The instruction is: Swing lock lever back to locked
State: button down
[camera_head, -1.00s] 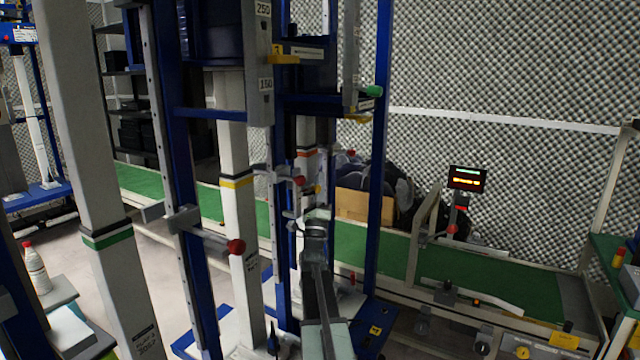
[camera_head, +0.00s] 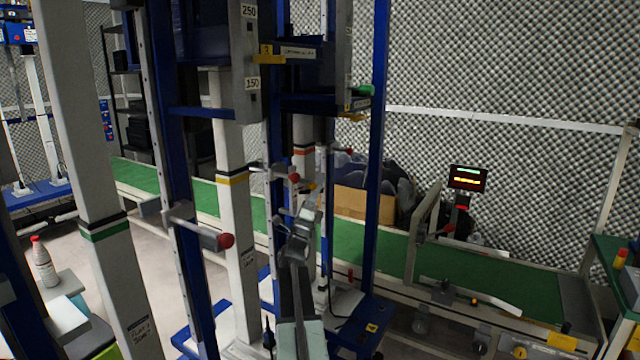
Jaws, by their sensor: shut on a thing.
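My gripper (camera_head: 308,212) is in the middle, at the end of my grey arm that rises from the bottom edge. It is shut among the blue-framed posts. A grey lever (camera_head: 284,211) reaches to it from the left post; its held end is hidden by the jaws. Just above is another grey lever with a red knob (camera_head: 294,177). A nearer lever with a larger red knob (camera_head: 226,241) sticks out to the right from the left blue frame, apart from my gripper. The exact contact is too small to see.
White posts (camera_head: 232,200) and blue uprights (camera_head: 375,150) stand close around my arm. A green conveyor (camera_head: 470,265) runs behind, with a small display (camera_head: 468,178) and a cardboard box (camera_head: 363,205). A bottle (camera_head: 44,262) stands at left. Patterned foam walls close the back.

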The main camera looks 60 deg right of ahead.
jog(key=c, duration=1.5)
grip_release()
jog(key=shift+w, duration=0.1)
jog(key=shift+o, duration=0.2)
jog(key=shift+s+d, duration=0.1)
jog(key=shift+s, duration=0.1)
jog(key=shift+f, duration=0.1)
jog(key=b+v, duration=0.6)
jog(key=v, duration=0.2)
